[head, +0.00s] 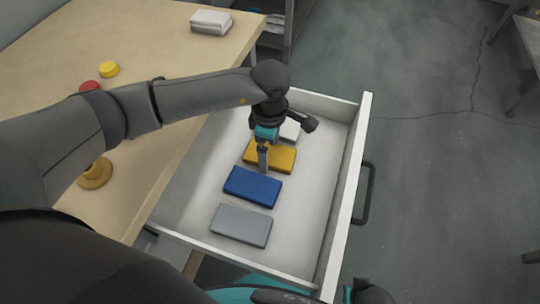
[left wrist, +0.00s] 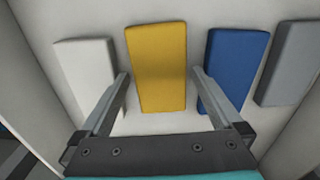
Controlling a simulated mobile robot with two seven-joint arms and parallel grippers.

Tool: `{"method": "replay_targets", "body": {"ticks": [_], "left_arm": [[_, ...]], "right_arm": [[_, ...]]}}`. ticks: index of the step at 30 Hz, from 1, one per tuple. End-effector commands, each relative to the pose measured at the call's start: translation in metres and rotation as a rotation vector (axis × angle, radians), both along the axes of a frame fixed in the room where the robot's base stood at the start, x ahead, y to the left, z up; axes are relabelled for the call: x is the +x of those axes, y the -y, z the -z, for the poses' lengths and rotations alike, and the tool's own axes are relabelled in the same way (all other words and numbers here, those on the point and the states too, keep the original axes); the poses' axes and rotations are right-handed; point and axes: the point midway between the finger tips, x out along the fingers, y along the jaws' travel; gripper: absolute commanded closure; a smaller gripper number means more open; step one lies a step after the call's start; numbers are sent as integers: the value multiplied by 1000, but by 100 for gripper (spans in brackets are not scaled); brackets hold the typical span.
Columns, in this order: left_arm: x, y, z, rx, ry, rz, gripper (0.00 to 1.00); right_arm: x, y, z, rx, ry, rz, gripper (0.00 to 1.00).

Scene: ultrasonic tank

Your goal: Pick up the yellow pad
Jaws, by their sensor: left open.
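The yellow pad (head: 283,158) lies flat in an open white drawer (head: 205,180), between a blue pad (head: 252,187) and a white pad (head: 290,131). My left gripper (head: 263,165) is over the yellow pad and hides part of it in the head view. In the left wrist view the yellow pad (left wrist: 157,65) lies between the two open fingers of the left gripper (left wrist: 160,80), with nothing held. One finger is near the white pad (left wrist: 88,75), the other overlaps the blue pad (left wrist: 235,62). I cannot tell the fingers' height above the pads.
A grey pad (head: 241,226) lies at the drawer's near end. The drawer's front wall (head: 347,190) has a dark handle (head: 366,195). On the wooden table (head: 160,40) are a white block (head: 211,22), a yellow cylinder (head: 109,69), a red object (head: 90,86) and a tan round piece (head: 95,174).

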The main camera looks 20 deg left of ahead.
Motion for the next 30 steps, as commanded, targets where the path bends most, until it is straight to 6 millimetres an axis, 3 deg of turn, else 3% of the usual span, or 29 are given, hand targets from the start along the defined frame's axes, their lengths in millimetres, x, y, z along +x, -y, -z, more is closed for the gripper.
{"method": "replay_targets", "body": {"ticks": [10,27,30], "left_arm": [[0,0,4,-1,0,1,0],[0,0,4,-1,0,0,64],[0,0,4,-1,0,0,71]], "right_arm": [[2,-1,-3,1,0,1,100],[1,-1,-2,1,1,1,100],[1,-1,-2,1,0,1,100]]}}
